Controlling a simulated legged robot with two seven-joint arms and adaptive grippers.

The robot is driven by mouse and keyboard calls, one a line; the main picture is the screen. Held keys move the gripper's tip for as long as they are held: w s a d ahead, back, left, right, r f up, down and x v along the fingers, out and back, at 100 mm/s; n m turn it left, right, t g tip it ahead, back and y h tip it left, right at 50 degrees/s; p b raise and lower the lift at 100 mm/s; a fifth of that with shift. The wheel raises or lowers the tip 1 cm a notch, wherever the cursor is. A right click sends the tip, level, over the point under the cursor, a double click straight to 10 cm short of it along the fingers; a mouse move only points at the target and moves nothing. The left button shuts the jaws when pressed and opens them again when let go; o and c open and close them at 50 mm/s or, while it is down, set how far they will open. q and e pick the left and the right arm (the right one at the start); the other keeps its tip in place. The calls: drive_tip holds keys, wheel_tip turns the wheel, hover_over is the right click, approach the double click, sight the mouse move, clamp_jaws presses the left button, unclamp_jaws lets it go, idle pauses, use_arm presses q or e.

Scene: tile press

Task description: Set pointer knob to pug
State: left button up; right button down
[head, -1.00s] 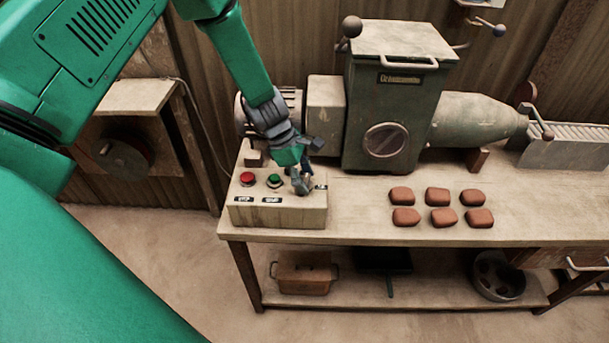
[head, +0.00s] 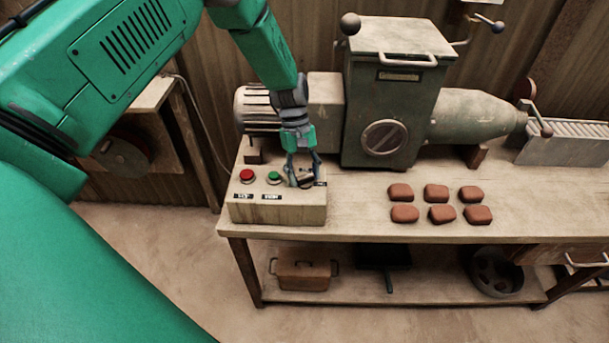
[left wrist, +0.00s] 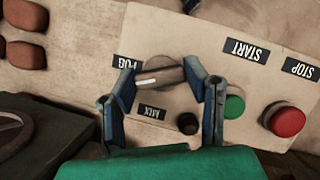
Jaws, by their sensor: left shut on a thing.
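The pointer knob (left wrist: 172,76) is a dark bar with a white line on a round base, on the right part of the pale control box (head: 277,209). The MIX label (left wrist: 152,112) lies below the knob. My left gripper (head: 302,182) points down over the box and is shut on the knob, one finger at each end of the bar. The fingers mostly hide the knob in the head view. My right gripper is not in view.
A red STOP button (head: 247,176) and a green START button (head: 274,178) sit left of the knob. The dark green machine (head: 388,110) stands behind and to the right. Several brown blocks (head: 437,194) lie on the bench (head: 360,220) in front of it.

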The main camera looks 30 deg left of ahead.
use_arm(q)
drive_tip(key=m, duration=0.1)
drive_tip(key=m+y, duration=0.1)
drive_tip(key=m, duration=0.1)
drive_tip(key=m+g, duration=0.1)
drive_tip(key=shift+w+r+m+b, duration=0.15)
drive_tip(key=shift+w+m+b, duration=0.1)
drive_tip(key=shift+m+b, duration=0.15)
drive_tip(key=shift+m+y, duration=0.3)
drive_tip(key=o, duration=1.1)
drive_tip(key=shift+o, duration=0.2)
drive_tip(key=shift+s, duration=0.1)
